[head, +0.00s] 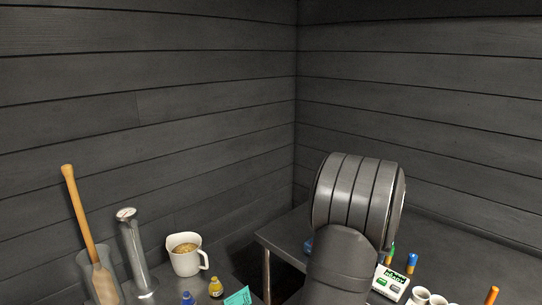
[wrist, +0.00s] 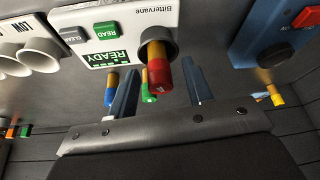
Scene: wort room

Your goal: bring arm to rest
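My gripper (wrist: 160,70) shows in the wrist view with its two blue-grey fingers apart. Nothing is clearly held between them. A red-tipped orange cylinder (wrist: 160,74) stands in a dark round socket of the white Bittervane meter (wrist: 125,20) and shows in the gap between the fingers; I cannot tell how far it is from them. A green-tipped piece (wrist: 149,88) shows farther off in the same gap. In the head view my arm rises over the bench at the right and hides the gripper. The meter (head: 390,282) shows beside the arm there.
White cups (head: 419,296) stand beside the meter. A blue device with a red button (wrist: 270,30) is at the wrist view's right. A jug (head: 186,254), a metal cylinder (head: 132,250), a wooden paddle (head: 80,215) and small bottles (head: 215,287) stand at left. Dark walls form a corner behind.

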